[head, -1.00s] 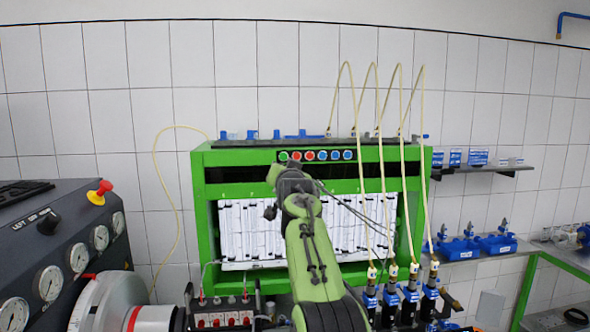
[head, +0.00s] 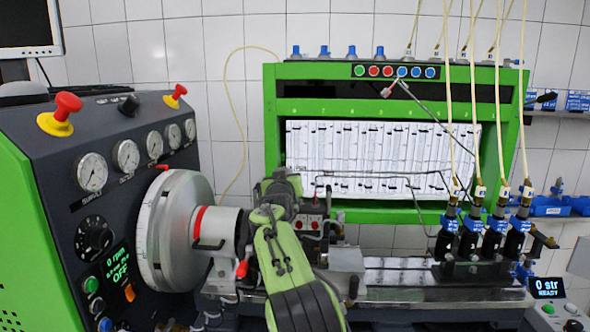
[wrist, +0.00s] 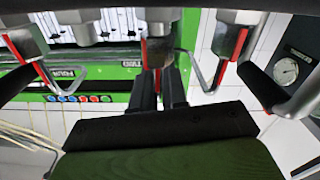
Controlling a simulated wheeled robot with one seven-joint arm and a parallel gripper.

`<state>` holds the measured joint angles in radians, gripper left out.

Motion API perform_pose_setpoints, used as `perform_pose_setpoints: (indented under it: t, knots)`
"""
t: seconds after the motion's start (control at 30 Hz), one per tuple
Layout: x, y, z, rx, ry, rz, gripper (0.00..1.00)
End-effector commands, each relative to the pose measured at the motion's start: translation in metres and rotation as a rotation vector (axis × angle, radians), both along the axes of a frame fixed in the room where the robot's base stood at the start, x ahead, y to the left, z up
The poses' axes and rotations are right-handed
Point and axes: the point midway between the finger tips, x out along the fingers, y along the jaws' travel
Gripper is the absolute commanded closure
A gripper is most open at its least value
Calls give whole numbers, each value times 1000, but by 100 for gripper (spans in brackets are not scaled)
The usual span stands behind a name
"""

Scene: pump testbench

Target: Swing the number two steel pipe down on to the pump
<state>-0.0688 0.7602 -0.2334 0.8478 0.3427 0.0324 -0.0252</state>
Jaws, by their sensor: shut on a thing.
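My gripper (head: 277,183) is low at the left of the green bench's chart panel, by the grey pump (head: 340,262). In the wrist view its dark fingers (wrist: 160,92) are shut on a steel pipe; the held part is mostly hidden between them. A steel fitting with red marks (wrist: 158,45) is directly above the fingers. Bent steel pipes show left (wrist: 62,88) and right (wrist: 207,76) of them. In the head view, thin steel pipes (head: 375,176) run across the chart, and one (head: 432,116) slants up to the left. I cannot tell whether the held pipe touches the pump.
A large grey wheel (head: 165,230) and a gauge console (head: 115,180) stand left. Blue-and-black injectors (head: 474,238) with pale hoses (head: 449,95) stand right. The green bench frame (head: 271,120) is behind.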

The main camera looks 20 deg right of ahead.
Motion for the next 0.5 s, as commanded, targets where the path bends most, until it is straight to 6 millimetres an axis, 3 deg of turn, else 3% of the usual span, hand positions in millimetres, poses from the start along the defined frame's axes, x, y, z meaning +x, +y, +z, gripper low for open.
perform_pose_setpoints:
  t: [0.13, 0.5]
  knots:
    - [1, 2, -13, -21, 11, -3, 100]
    - [3, 3, -23, -24, 29, -4, 100]
